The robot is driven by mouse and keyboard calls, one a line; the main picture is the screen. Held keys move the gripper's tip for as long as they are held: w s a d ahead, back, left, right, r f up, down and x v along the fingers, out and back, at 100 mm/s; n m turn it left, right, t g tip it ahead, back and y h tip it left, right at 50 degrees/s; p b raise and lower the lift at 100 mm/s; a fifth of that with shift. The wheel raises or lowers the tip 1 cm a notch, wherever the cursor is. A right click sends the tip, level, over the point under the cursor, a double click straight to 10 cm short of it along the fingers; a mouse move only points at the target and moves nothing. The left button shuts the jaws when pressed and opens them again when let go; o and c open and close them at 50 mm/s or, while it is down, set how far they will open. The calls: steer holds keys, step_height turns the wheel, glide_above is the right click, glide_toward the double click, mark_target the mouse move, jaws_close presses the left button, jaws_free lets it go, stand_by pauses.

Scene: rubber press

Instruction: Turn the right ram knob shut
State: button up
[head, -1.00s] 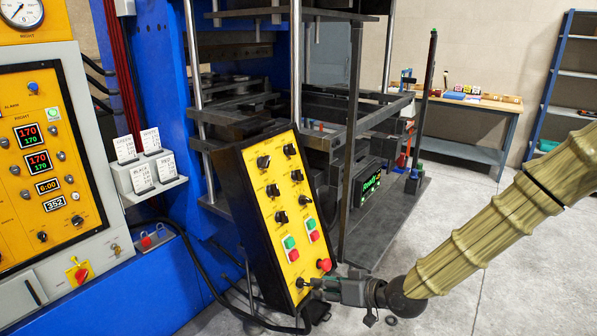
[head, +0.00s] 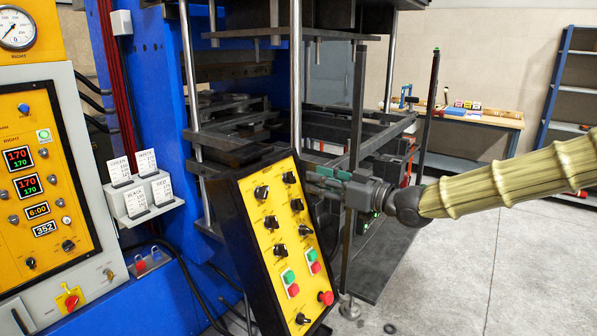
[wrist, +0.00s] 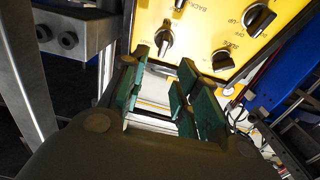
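A tilted yellow control panel (head: 262,250) in a black housing stands in the middle of the head view. It carries two columns of black knobs, with an upper right knob (head: 290,177), one below it (head: 298,203) and a lower one (head: 306,230). The labels are too small to tell which is the right ram knob. My gripper (head: 312,180) is at the panel's upper right edge. The wrist view shows my gripper (wrist: 162,92) open and empty between green pads. A knob (wrist: 163,38) lies just beyond the fingertips, with others (wrist: 222,60) (wrist: 258,18) to its right.
Green and red buttons (head: 290,284) and another knob (head: 303,318) sit low on the panel. A dark upright post (head: 355,170) and the press frame stand close behind my gripper. A card rack (head: 147,198) is at left.

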mark_target(293, 173)
steer(key=p+x, duration=0.2)
steer(key=x, duration=0.4)
steer(key=shift+w+a, duration=0.2)
steer(key=shift+a, duration=0.05)
steer(key=shift+c, duration=0.4)
jaws_close()
